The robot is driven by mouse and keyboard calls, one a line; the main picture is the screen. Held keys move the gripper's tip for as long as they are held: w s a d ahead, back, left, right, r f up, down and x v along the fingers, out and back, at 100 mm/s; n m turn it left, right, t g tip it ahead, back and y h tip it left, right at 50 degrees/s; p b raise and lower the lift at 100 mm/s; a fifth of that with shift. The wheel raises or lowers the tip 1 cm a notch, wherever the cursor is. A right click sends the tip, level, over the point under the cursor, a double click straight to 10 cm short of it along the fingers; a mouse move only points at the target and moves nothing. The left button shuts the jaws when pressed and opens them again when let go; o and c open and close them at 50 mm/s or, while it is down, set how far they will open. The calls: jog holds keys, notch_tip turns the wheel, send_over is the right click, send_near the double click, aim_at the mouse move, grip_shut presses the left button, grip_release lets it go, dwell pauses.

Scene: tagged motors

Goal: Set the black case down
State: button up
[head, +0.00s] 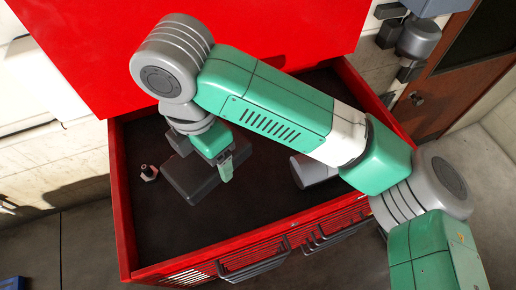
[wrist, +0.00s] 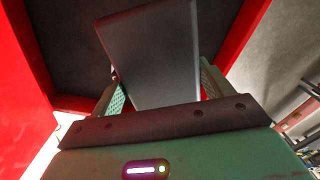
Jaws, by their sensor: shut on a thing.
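The black case (head: 190,182) is a dark flat box over the left part of the open drawer in the head view. My gripper (head: 222,162) is at the case's right end, pointing down, and shut on it. In the wrist view the case (wrist: 155,60) stands between the two green fingers of my gripper (wrist: 160,85), tilted in the picture. I cannot tell whether the case touches the drawer floor. The far finger is mostly hidden in the head view.
The red drawer (head: 122,225) has a dark floor. A small metal piece (head: 149,172) lies left of the case. A grey cylinder (head: 312,171) lies to the right, partly under my arm. The front floor of the drawer is clear. A red panel (head: 290,30) rises behind.

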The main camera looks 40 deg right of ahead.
jog(key=d+n, duration=0.1)
jog(key=n, duration=0.1)
jog(key=d+n, duration=0.1)
jog(key=shift+n, duration=0.4)
notch_tip(320, 180, down, 10)
jog(key=shift+p, duration=0.6)
jog(key=shift+f, duration=0.1)
jog(key=shift+f, duration=0.15)
jog(key=o, duration=1.3)
jog(key=shift+c, duration=0.2)
notch_tip(320, 180, up, 12)
jog(key=shift+r+b, duration=0.25)
jog(key=shift+b, duration=0.8)
